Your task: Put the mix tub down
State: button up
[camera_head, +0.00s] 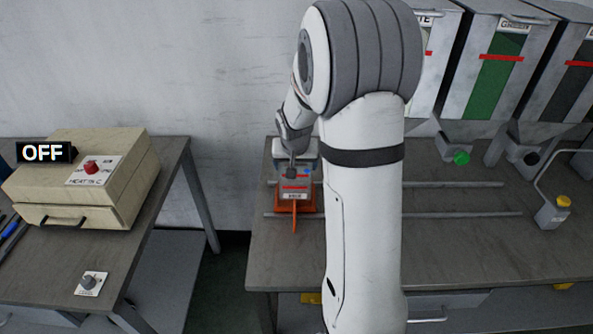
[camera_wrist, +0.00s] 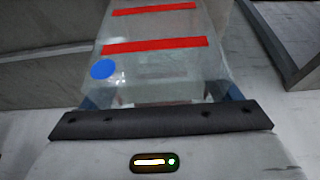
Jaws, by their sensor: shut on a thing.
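The mix tub (camera_wrist: 155,70) is a clear tub with two red lines and a blue dot. It fills the upper middle of the wrist view, between the bluish fingers of my gripper (camera_wrist: 160,96). My gripper is shut on it. In the head view the tub (camera_head: 296,183) is small, at the left end of the right-hand bench, just below my gripper (camera_head: 291,170). An orange piece (camera_head: 308,206) shows beneath and around it. I cannot tell whether the tub touches it. My arm hides part of this area.
Two rails run along the right-hand bench (camera_head: 460,260). Hoppers with a green panel (camera_head: 493,88) and a dark panel (camera_head: 571,95) stand behind it. A yellow-capped fixture (camera_head: 552,212) is at the right. A beige heater box (camera_head: 90,180) marked OFF stands on the left bench, across a gap.

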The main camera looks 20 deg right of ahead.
jog(key=shift+f, duration=1.35)
jog(key=shift+f, duration=0.15)
jog(key=o, duration=0.9)
jog(key=shift+r, duration=0.3)
jog(key=v, duration=1.2)
jog(key=s+a+r+n, duration=0.1)
jog(key=s+a, duration=0.2)
jog(key=s, duration=0.4)
jog(key=s+a+n+g+y, duration=0.1)
jog(key=s+a+n, duration=0.1)
jog(key=s, duration=0.5)
jog(key=s+a+r+n, duration=0.1)
jog(key=s+a, duration=0.3)
jog(key=s, duration=0.4)
jog(key=shift+s+r+n+y, duration=0.1)
jog(key=shift+r+n+y, duration=0.2)
jog(key=shift+y, duration=0.1)
